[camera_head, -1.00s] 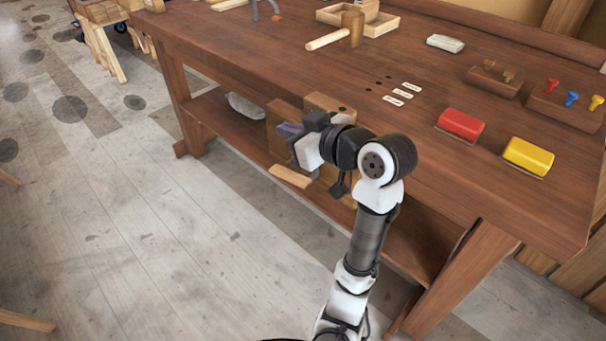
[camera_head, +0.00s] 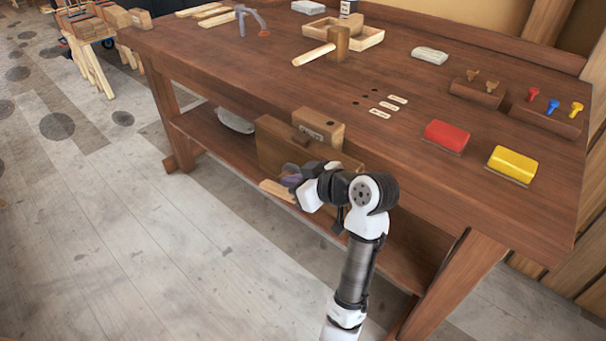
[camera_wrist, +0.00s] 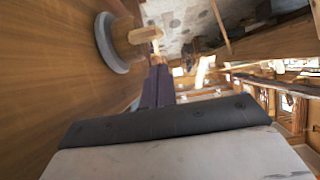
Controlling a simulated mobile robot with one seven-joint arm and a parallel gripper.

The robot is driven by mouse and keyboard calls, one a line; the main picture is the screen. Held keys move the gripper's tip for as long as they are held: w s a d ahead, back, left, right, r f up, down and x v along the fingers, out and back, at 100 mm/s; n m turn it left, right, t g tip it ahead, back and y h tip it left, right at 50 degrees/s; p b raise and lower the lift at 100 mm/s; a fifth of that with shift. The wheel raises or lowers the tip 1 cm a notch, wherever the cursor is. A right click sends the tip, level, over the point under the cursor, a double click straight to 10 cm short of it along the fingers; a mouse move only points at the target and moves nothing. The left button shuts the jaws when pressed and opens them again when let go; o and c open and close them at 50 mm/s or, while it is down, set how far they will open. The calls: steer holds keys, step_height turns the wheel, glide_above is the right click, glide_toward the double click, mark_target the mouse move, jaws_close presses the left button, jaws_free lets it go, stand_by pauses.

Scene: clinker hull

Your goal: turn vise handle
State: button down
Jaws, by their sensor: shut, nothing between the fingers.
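The wooden vise is on the bench's front; its front jaw (camera_head: 280,148) stands out from an inner block (camera_head: 320,126). The pale wooden handle bar (camera_head: 276,190) shows low in front of the jaw, partly hidden by my gripper (camera_head: 291,177). In the wrist view a grey round flange (camera_wrist: 104,42) sits on the jaw face (camera_wrist: 50,65), with the handle's pale end (camera_wrist: 146,35) just beyond my purple fingertips (camera_wrist: 157,66). My gripper is shut and empty, close to the handle; I cannot tell whether they touch.
The workbench top (camera_head: 270,90) holds a mallet (camera_head: 338,42), a tray (camera_head: 368,35), a red block (camera_head: 446,136), a yellow block (camera_head: 512,163) and racks with coloured pegs. A lower shelf (camera_head: 212,138) runs beneath. The floor (camera_head: 150,240) left of my arm is clear.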

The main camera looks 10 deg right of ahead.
mark_target(279, 190)
steer(key=shift+s+d+f, duration=0.1)
steer(key=shift+s+f, duration=0.05)
steer(key=shift+f, duration=0.4)
steer(key=shift+s+d+f, duration=0.1)
steer(key=shift+f, duration=0.45)
steer(key=shift+f, duration=0.1)
steer(key=shift+f+b, duration=0.3)
steer(key=shift+b, duration=0.2)
steer(key=shift+s+d+f+t+y+b, duration=0.15)
steer(key=shift+f+t+y+b, duration=0.45)
steer(key=shift+b, duration=0.6)
steer(key=shift+s+f+t+b, duration=0.2)
steer(key=shift+f+t+b, duration=0.25)
steer(key=shift+b, duration=0.65)
steer(key=shift+r, duration=0.15)
steer(key=shift+r+y, duration=0.1)
steer(key=shift+y, duration=0.2)
